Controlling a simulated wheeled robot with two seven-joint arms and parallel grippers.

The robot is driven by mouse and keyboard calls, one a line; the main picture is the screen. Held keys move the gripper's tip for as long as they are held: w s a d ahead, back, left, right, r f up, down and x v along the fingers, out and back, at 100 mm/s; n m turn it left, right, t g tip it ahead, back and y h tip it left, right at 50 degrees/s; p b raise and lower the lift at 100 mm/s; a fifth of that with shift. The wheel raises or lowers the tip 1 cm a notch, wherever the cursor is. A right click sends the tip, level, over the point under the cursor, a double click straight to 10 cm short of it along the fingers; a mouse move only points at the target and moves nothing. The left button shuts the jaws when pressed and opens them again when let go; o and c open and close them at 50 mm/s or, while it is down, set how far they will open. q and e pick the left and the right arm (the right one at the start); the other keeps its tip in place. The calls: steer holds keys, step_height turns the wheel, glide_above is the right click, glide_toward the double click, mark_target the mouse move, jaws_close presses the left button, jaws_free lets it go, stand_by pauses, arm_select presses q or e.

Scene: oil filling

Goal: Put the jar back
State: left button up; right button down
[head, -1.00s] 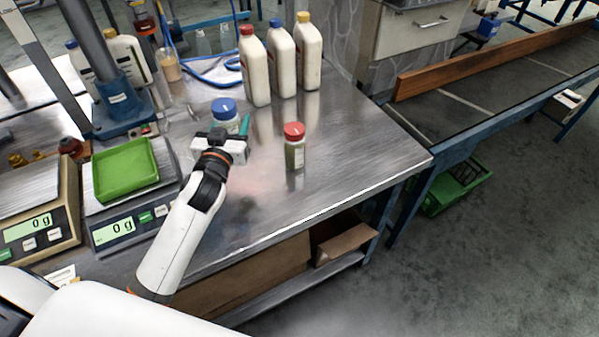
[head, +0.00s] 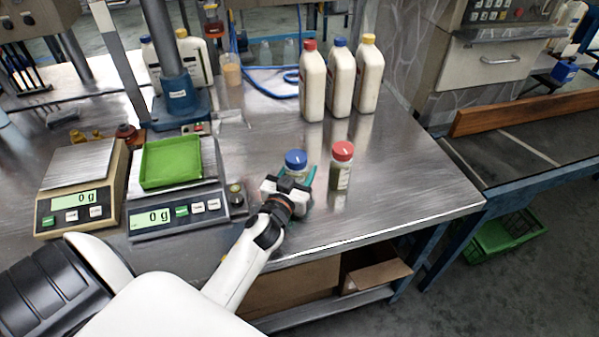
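A small jar with a blue lid (head: 296,159) is at the end of my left arm, near the front edge of the metal table. My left gripper (head: 297,177) is closed around its body, and a teal fingertip shows at its right side. The gripper hides the jar's lower part, so I cannot tell whether it touches the table. A similar jar with a red lid (head: 341,168) stands upright on the table just to the right, apart from the gripper. My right gripper is not in view.
A scale with a green tray (head: 171,161) and a beige scale (head: 80,190) stand on the left, both reading 0 g. Three white bottles (head: 340,85) stand at the back. The table's right part is clear. A green crate (head: 505,235) is under the neighbouring bench.

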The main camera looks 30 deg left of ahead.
arm_select(q)
steer(key=o, duration=1.2)
steer(key=shift+f, duration=0.1)
steer(key=shift+c, duration=0.2)
steer(key=shift+s, duration=0.1)
steer(key=s, duration=0.3)
steer(key=s+d+b, duration=0.1)
steer(key=s, duration=0.3)
steer(key=s+d, duration=0.1)
steer(key=s, duration=0.2)
steer(key=shift+s, duration=0.2)
steer(key=shift+s+d+r, duration=0.15)
steer(key=shift+s+r, duration=0.05)
steer(key=shift+s, duration=0.4)
